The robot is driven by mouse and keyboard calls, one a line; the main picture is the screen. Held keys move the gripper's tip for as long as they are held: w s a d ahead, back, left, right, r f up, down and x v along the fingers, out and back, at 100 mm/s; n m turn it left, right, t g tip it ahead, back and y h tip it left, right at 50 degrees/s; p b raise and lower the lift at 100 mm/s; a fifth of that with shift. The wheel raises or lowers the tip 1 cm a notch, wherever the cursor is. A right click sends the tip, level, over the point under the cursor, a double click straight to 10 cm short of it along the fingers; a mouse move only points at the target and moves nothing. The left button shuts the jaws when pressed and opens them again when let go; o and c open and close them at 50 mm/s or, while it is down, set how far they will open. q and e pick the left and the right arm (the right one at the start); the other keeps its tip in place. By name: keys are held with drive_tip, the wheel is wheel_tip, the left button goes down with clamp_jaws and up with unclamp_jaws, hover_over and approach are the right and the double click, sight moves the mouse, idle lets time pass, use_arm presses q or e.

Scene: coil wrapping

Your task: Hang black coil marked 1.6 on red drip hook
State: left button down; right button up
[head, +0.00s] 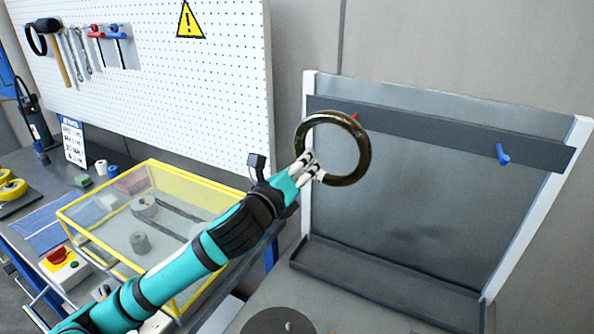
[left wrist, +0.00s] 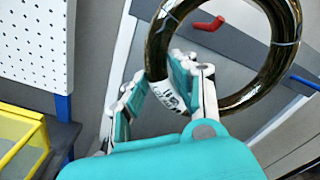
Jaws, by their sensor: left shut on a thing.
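The black coil (head: 357,172) is a dark, glossy ring held upright in front of the drip rack. My left gripper (head: 308,168) is shut on the coil's lower left side. In the left wrist view the coil (left wrist: 262,88) carries a white label (left wrist: 168,95) beside the fingers; its marking is too small to read. The red hook (head: 355,117) shows just at the coil's upper right rim in the head view. In the left wrist view the red hook (left wrist: 208,24) shows through the ring's opening. I cannot tell whether coil and hook touch. My right gripper is not in view.
The rack's dark crossbar (head: 430,133) also bears a blue hook (head: 502,154) to the right. A dark drip tray (head: 385,284) lies below. A yellow-framed clear box (head: 150,165) stands left under my left arm. A white pegboard (head: 150,90) with tools is behind.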

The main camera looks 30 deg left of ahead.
use_arm(q)
drive_tip(key=shift+w+d, duration=0.1)
drive_tip(key=shift+w, duration=1.25)
drive_tip(key=w+f+b, duration=0.2)
drive_tip(key=w+b, duration=0.1)
drive_tip(key=w, duration=0.3)
drive_tip(key=shift+d+f, duration=0.1)
drive_tip(key=shift+f, duration=0.05)
